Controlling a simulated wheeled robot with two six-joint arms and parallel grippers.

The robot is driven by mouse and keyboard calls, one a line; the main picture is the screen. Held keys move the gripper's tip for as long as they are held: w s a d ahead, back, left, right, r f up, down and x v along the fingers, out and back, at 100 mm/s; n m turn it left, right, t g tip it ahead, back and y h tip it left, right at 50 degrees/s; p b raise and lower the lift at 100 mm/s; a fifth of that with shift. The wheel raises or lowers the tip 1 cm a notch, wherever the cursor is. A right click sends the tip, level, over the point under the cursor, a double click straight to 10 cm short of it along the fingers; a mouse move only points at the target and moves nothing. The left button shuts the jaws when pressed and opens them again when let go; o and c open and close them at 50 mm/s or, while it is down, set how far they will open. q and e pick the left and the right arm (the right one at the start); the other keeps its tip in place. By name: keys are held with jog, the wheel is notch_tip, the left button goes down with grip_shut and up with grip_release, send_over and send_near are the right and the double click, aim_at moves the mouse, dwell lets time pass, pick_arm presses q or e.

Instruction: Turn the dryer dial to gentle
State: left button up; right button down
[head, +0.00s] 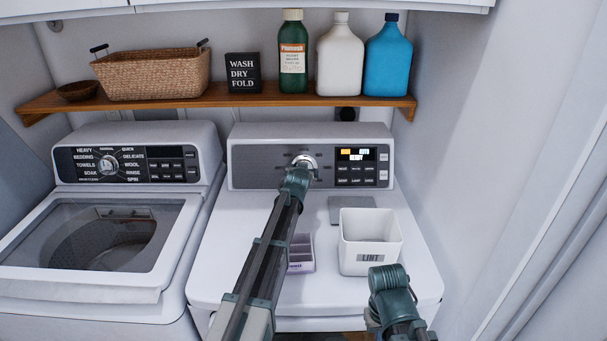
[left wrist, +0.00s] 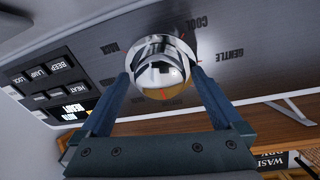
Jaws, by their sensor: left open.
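The dryer dial (head: 307,161) is a round chrome knob on the dryer's grey control panel (head: 256,157). In the left wrist view the dial (left wrist: 161,70) sits between the two fingers of my left gripper (left wrist: 161,80). The fingers are open, one on each side of it; I cannot tell whether they touch it. Which label the dial points to is unclear. In the head view my left arm hides part of the dial. My right gripper's fingers do not show.
A white LINT bin (head: 370,244) and a small purple-white box (head: 301,253) stand on the dryer top. The washer (head: 105,235) is at left. A wooden shelf (head: 230,96) above holds a basket (head: 152,76), a sign and bottles. My right arm is at lower right.

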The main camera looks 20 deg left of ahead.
pick_arm(q)
jog(key=c, duration=1.2)
jog(key=n, duration=0.4)
jog(key=shift+d+y+b, duration=0.1)
jog(key=shift+y+b, duration=0.2)
jog(key=shift+y, duration=0.1)
jog(key=n, duration=0.5)
jog(key=shift+d+y, duration=0.1)
jog(key=shift+y, duration=0.2)
jog(key=n, duration=0.5)
jog(key=shift+y, duration=0.3)
jog(key=n, duration=0.4)
jog(key=shift+w+d+n+g+y+p, duration=0.1)
jog(key=shift+n+g+y+p, duration=0.2)
jog(key=shift+g, duration=0.1)
jog(key=shift+n, duration=0.4)
